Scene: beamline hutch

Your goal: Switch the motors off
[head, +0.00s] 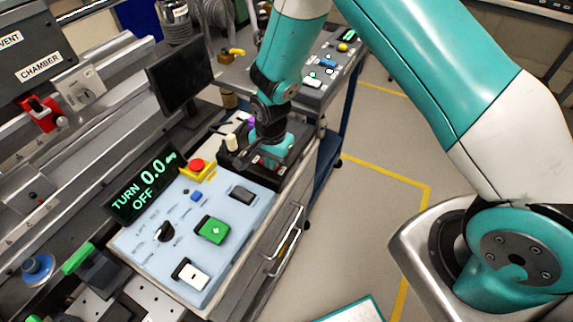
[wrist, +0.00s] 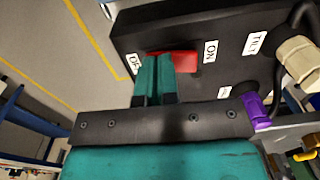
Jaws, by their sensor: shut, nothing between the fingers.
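A black box with a red rocker switch (wrist: 184,62) is in the wrist view. A white ON label (wrist: 210,54) is to the right of the switch, and a partly covered label that seems to read OFF (wrist: 134,63) is to its left. My gripper (wrist: 155,58) is shut and empty, its teal fingertips over the left part of the switch. Whether they touch it I cannot tell. In the head view my gripper (head: 268,160) is down at the black box (head: 294,152), and the switch is mostly hidden. The display (head: 143,184) reads TURN, 0.0 and OFF.
A pale blue control panel (head: 180,238) with a green button (head: 212,230), a white rocker and a dark knob lies in front of the box. A red emergency button (head: 197,166) stands near my gripper. A dark monitor (head: 180,74) is behind. Open floor lies right.

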